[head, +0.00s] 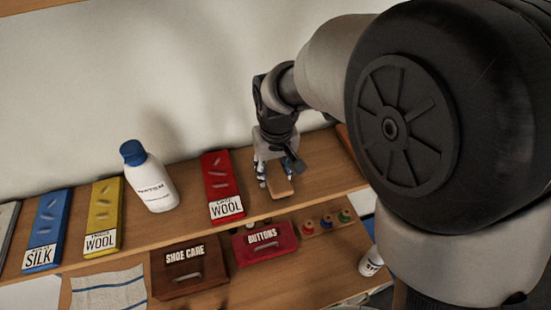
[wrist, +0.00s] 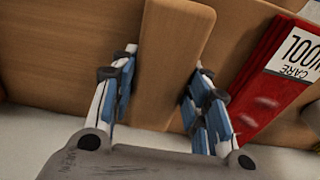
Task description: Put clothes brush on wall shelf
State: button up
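The clothes brush (head: 281,187) shows as a plain light-brown wooden block at the right part of the shelf (head: 318,180). I cannot tell whether it rests on the board or hangs just above it. My gripper (head: 275,176) reaches down from above with a finger on each side of the brush. In the wrist view, the brush back (wrist: 172,60) lies between the blue-padded fingertips (wrist: 164,72). The fingers are very close to its sides, but contact is not clear. Any bristles underneath are hidden.
A red wool box (head: 221,183) stands just left of the brush. Further left are a white bottle (head: 152,184), a yellow box (head: 103,218) and a blue box (head: 46,230). Below are a shoe care box (head: 188,270), a buttons box (head: 264,243) and spools (head: 327,222).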

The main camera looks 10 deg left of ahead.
aim_at(276, 172)
jog(key=o, duration=0.4)
jog(key=r, duration=0.8)
jog(key=shift+s+d, duration=0.3)
jog(key=shift+s, duration=0.1)
jog(key=s+d+r+m+t, duration=0.1)
jog(key=s+d+r, duration=0.2)
jog(key=d, duration=0.2)
jog(key=s+d+r+m, duration=0.1)
jog(key=s+d+r, duration=0.2)
jog(key=d, duration=0.3)
jog(key=s+d+m, duration=0.1)
jog(key=s+d, duration=0.2)
jog(key=s, duration=0.1)
jog(key=s+d+m+t, duration=0.1)
jog(key=s+d, duration=0.2)
jog(key=s, duration=0.1)
jog(key=s+d+f+m+t, duration=0.1)
jog(key=s+d, duration=0.2)
jog(key=s, duration=0.1)
jog(key=shift+s+d+f+h, duration=0.1)
jog(key=shift+s+d+h, duration=0.1)
jog(key=shift+h, duration=0.1)
